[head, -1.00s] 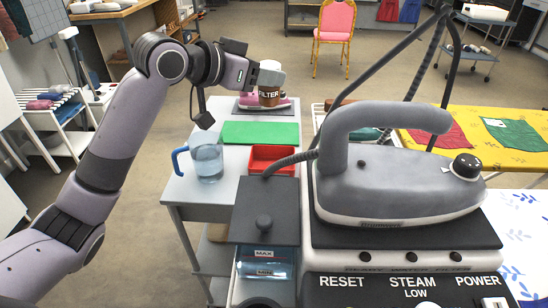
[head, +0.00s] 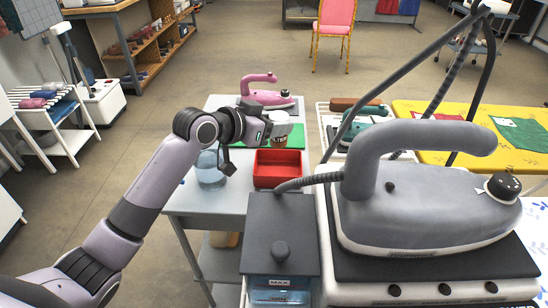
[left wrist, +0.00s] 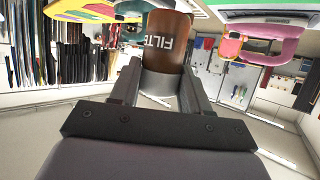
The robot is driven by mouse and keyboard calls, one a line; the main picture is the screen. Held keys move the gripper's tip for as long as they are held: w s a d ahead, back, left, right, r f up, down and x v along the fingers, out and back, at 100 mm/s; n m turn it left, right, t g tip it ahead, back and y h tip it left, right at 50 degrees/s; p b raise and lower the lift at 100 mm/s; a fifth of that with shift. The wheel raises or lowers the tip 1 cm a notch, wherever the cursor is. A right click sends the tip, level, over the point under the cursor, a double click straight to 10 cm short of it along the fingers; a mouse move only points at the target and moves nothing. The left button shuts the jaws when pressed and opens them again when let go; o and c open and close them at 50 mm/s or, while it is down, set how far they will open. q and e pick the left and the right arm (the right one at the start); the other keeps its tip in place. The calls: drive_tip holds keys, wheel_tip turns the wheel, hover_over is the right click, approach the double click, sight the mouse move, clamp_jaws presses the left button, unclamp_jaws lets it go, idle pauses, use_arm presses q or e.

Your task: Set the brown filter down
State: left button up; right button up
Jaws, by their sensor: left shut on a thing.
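The brown filter (head: 282,136) is a short cylinder with a pale top and white lettering. My left gripper (head: 268,128) is shut on it and holds it near the green mat (head: 298,135), just behind the red tray (head: 278,181). Whether its base touches anything is hidden in the head view. In the left wrist view, the brown filter (left wrist: 166,28) sits between both fingers of my left gripper (left wrist: 161,75), its pale end toward the palm. My right gripper is not in view.
A water jug (head: 210,172) stands left of the red tray on the grey table (head: 205,201). A pink iron (head: 266,97) sits at the table's far end. A large grey steam iron (head: 420,190) with hoses fills the right.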

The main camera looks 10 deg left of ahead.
use_arm(q)
wheel_tip(320, 180, down, 10)
drive_tip(key=shift+r+b, duration=0.2)
drive_tip(key=shift+b, duration=0.15)
drive_tip(key=shift+f, duration=0.15)
drive_tip(key=o, duration=1.1)
drive_tip(key=shift+s+a+r, duration=0.1)
drive_tip(key=shift+r, duration=0.1)
drive_tip(key=v, duration=1.1)
drive_tip(key=shift+s+a+p, duration=0.2)
drive_tip(key=shift+s+p, duration=0.05)
drive_tip(key=shift+p, duration=0.05)
